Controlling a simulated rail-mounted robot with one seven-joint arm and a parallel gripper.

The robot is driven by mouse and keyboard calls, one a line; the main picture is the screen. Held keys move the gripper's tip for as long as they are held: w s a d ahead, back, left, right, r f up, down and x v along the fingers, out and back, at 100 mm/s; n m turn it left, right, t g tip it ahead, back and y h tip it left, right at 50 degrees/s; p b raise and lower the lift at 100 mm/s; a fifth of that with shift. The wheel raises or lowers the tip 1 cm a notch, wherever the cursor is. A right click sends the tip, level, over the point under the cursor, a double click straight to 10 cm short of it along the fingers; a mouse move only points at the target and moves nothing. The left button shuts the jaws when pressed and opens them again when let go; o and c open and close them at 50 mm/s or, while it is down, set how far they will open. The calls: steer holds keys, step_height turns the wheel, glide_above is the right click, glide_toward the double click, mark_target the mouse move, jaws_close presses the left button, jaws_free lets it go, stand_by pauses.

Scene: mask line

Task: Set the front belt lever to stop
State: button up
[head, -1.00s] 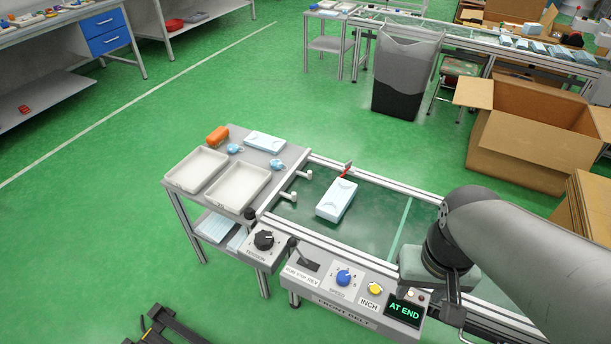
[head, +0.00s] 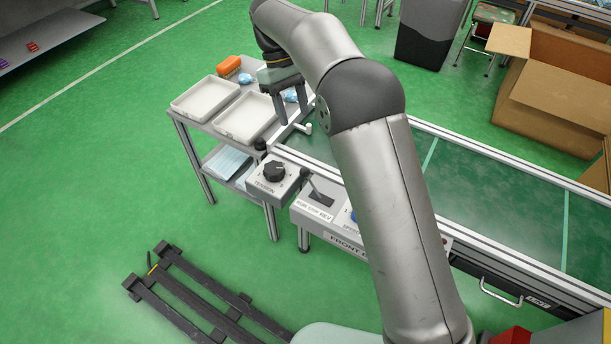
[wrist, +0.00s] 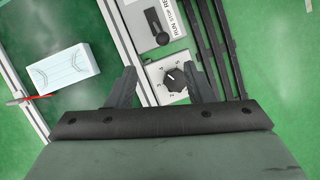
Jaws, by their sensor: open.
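The front belt lever (head: 311,184) stands on the control box at the belt's near edge. Its label (head: 314,211) reads RUN, STOP, REV, and the lever leans left toward the RUN side. In the wrist view the lever (wrist: 157,28) lies beyond my fingertips, its black knob toward RUN. My gripper (head: 291,112) is open and empty, pointing down above the belt's left end near the side table. In the wrist view its fingers (wrist: 160,70) are spread to either side of the tension knob (wrist: 175,80), apart from the lever. My arm hides much of the control box.
The tension knob box (head: 275,172) stands just left of the lever. A blue-white mask pack (wrist: 63,73) lies on the green belt. White trays (head: 206,99) and an orange item (head: 229,66) sit on the side table. A dark pallet (head: 200,296) lies on the floor.

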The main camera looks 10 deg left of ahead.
mark_target(304, 168)
steer(key=b+x, duration=0.1)
steer(key=x, duration=0.5)
steer(key=b+x, duration=0.1)
steer(key=x, duration=0.5)
steer(key=b+x, duration=0.1)
steer(key=x, duration=0.4)
steer(key=shift+a+f, duration=0.3)
steer(key=shift+f, duration=0.2)
jaws_close()
